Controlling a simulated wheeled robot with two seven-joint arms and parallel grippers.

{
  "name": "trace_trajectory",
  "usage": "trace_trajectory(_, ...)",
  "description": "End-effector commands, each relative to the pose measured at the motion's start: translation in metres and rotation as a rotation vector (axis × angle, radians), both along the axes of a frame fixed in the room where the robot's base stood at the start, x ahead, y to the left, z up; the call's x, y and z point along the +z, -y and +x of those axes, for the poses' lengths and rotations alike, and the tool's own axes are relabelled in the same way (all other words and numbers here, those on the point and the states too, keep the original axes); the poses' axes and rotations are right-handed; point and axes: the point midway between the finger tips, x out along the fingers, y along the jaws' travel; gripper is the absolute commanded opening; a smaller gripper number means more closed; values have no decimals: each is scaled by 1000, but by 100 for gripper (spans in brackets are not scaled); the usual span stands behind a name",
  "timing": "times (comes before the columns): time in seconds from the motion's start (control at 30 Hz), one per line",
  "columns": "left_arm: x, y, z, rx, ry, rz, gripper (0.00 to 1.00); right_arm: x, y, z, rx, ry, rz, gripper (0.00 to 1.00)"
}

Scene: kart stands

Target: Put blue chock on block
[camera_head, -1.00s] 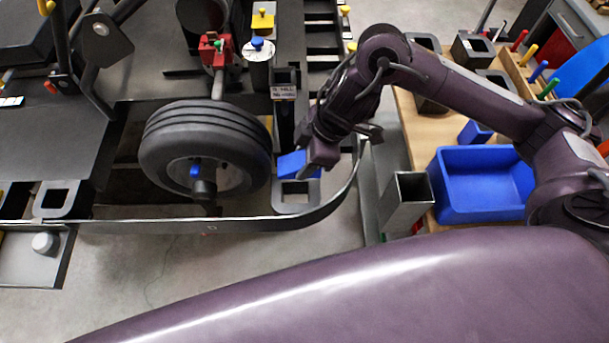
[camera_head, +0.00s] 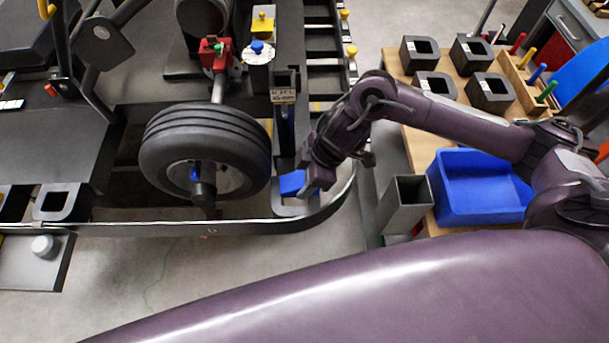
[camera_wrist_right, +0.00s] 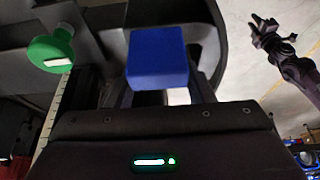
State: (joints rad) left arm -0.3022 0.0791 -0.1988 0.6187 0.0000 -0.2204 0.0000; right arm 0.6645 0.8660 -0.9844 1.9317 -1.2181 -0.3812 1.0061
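The blue chock (camera_head: 292,183) is at the fingertips of my right gripper (camera_head: 306,180), which is shut on it. In the right wrist view the chock (camera_wrist_right: 158,56) shows as a blue face in front of the gripper body, with the fingers largely hidden behind it. The dark square block (camera_head: 296,209) is directly below the chock, at the kart's front corner beside the wheel. The chock overlaps the block in the head view; whether they touch I cannot tell. My left gripper (camera_wrist_right: 268,32) shows small at the right of the wrist view, its fingers unclear.
A black kart wheel (camera_head: 205,150) stands just left of the chock. The curved kart rail (camera_head: 335,205) runs around the block. A grey square tube (camera_head: 404,203) and a blue bin (camera_head: 480,190) are to the right. Several dark square blocks stand on the wooden table (camera_head: 422,145).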

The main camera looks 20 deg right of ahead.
Motion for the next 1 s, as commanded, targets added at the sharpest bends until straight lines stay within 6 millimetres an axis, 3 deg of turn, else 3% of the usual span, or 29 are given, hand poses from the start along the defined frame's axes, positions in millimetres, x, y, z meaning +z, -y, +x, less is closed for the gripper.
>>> trace_trajectory(0.13, 0, 0, 1, 0, 1, 0, 26, 0, 0, 0, 0, 0, 0, 65)
trace_trajectory(0.5, 1, 0, 3, -1, 4, -1, 26, 8, 2, 0, 1, 2, 1, 65)
trace_trajectory(1.0, 0, 0, 4, -2, 5, 0, 26, 97, 37, -10, 0, 4, -1, 65)
